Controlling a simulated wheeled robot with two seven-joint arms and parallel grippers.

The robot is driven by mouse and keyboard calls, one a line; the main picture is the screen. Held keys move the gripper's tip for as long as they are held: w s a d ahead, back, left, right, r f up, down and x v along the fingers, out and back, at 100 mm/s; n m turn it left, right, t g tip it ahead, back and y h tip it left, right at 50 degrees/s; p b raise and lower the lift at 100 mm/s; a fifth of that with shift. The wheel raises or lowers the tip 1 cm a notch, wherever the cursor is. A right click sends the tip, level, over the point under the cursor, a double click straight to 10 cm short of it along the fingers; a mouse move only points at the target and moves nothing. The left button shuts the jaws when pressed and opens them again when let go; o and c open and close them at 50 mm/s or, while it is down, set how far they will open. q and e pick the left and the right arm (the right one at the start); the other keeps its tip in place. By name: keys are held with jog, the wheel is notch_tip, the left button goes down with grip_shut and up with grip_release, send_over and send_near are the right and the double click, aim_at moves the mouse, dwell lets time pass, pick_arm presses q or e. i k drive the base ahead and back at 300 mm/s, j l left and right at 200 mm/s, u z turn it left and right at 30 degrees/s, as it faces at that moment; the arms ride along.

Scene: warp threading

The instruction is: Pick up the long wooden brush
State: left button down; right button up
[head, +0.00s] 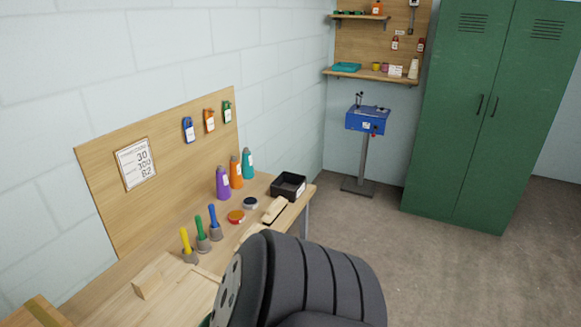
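A long pale wooden piece with a dark underside (273,209), which looks like the wooden brush, lies on the wooden workbench (128,303) near its far right end, just in front of a black box. It lies apart from the box as far as I can see. Another pale wooden piece (250,233) lies nearer and is partly hidden behind my dark arm. I cannot tell what it is. My arm link fills the lower middle of the view and covers part of the bench. Neither gripper shows.
Yellow, green and blue upright tools (202,236) stand on the bench, with purple, orange and teal bottles (235,172) behind. The open black box (288,186) sits at the far end. A wooden block (148,282) lies nearer. Floor right of the bench is clear up to green lockers (470,120).

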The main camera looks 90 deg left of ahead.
aim_at(277, 208)
jog(key=u, duration=2.9)
jog(key=z, duration=3.95)
jog(key=u, duration=3.9)
